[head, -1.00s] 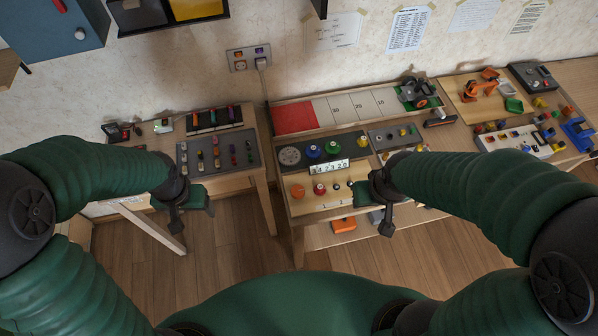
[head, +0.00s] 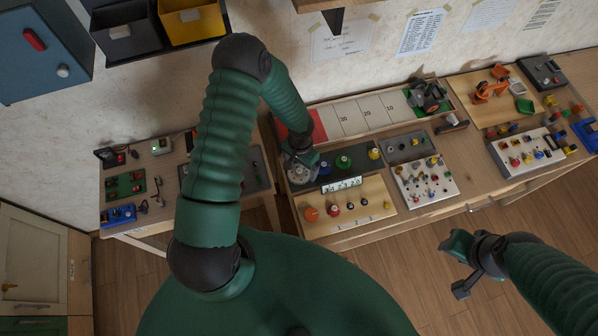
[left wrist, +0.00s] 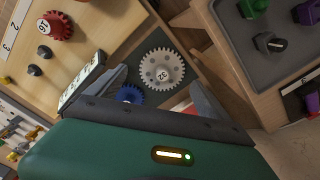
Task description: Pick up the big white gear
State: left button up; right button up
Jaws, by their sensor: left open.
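The big white gear (left wrist: 162,69) lies flat on the dark panel of the gear board, with a number at its centre. In the left wrist view it shows between and beyond the two fingers of my left gripper (left wrist: 157,78), which is open and empty. In the head view my left gripper (head: 301,160) is above the left end of the dark panel and covers much of the gear. A blue gear (left wrist: 130,94) lies close beside the white one, near one finger. My right gripper (head: 464,248) hangs in front of the table, away from the gears; its jaw opening is unclear.
A green gear (head: 343,162) and a yellow gear (head: 375,153) sit farther right on the panel. A number strip (head: 341,185) stands at its front edge. A red gear (left wrist: 55,26) is on the wooden part. A second table with a grey tray (left wrist: 270,40) is to the left.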

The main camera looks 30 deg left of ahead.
aim_at(300, 171)
pick_arm(q)
jog(key=f, duration=0.4)
jog(key=shift+d+p, duration=0.2)
jog(key=shift+p, duration=0.1)
jog(key=shift+w+a+f, duration=0.2)
jog(key=shift+a, duration=0.25)
jog(key=shift+s+a, duration=0.15)
jog(key=shift+a, duration=0.15)
jog(key=c, duration=0.4)
jog(key=shift+c, duration=1.3)
jog(key=shift+d, duration=0.3)
jog(key=c, duration=0.5)
jog(key=shift+d+r, duration=0.1)
jog(key=shift+d, duration=0.15)
jog(key=shift+c, duration=1.3)
jog(key=shift+a, duration=0.1)
pick_arm(e)
jog(key=shift+d+r, duration=0.35)
jog(key=shift+d, duration=0.05)
